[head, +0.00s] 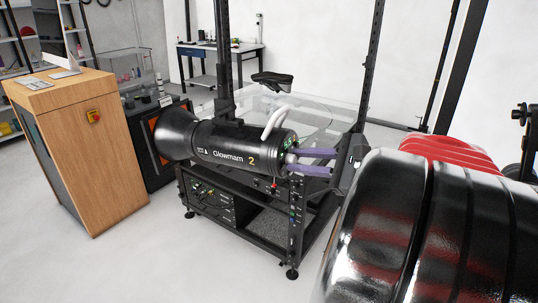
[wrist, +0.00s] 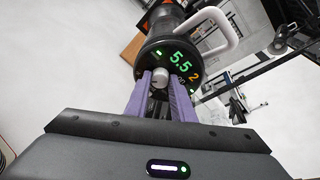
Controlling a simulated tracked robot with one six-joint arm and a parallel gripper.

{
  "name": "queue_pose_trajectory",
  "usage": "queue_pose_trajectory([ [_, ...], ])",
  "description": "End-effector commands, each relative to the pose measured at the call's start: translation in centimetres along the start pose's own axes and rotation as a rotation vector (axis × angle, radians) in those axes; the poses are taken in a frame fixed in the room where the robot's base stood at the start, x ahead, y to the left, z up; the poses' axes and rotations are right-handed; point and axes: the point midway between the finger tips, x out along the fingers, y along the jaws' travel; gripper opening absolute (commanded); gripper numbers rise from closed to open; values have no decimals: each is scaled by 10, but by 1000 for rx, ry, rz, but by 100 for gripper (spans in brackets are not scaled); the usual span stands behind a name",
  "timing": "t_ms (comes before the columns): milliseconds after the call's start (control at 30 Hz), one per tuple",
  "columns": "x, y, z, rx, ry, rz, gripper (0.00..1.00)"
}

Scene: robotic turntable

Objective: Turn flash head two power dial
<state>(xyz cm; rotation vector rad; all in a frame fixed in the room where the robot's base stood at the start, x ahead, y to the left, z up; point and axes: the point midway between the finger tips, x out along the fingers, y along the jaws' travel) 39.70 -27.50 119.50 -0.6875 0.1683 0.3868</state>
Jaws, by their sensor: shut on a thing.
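Flash head two is a black cylinder (head: 222,147) marked "Glowmam 2", lying level on a black frame in the head view. Its rear panel (wrist: 155,61) faces the wrist camera, with a green "5.5" display (wrist: 180,62) and an orange "2". The power dial (wrist: 160,74) is a small grey knob low on that panel. My gripper (head: 290,161) has two purple fingers reaching in from the right. In the wrist view my gripper (wrist: 160,81) has one finger on each side of the dial and is shut on it. The fingers partly hide the dial's sides.
A white handle (head: 275,122) curves above the rear of the flash head. Black uprights (head: 222,50) stand close behind it. A clear turntable disc (head: 325,115) lies beyond. A wooden cabinet (head: 85,140) with a red-and-yellow button stands at left. Open floor lies in front.

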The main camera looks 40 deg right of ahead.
Motion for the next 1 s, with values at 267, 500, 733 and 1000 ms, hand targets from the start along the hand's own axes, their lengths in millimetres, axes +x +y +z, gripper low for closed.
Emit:
queue_pose_trajectory([
  [267, 0, 2, -2, 3, 4, 5, 24],
  [500, 0, 1, -1, 1, 2, 3, 40],
  [733, 0, 1, -1, 0, 2, 1, 41],
  [1000, -12, 0, -1, 0, 4, -1, 41],
])
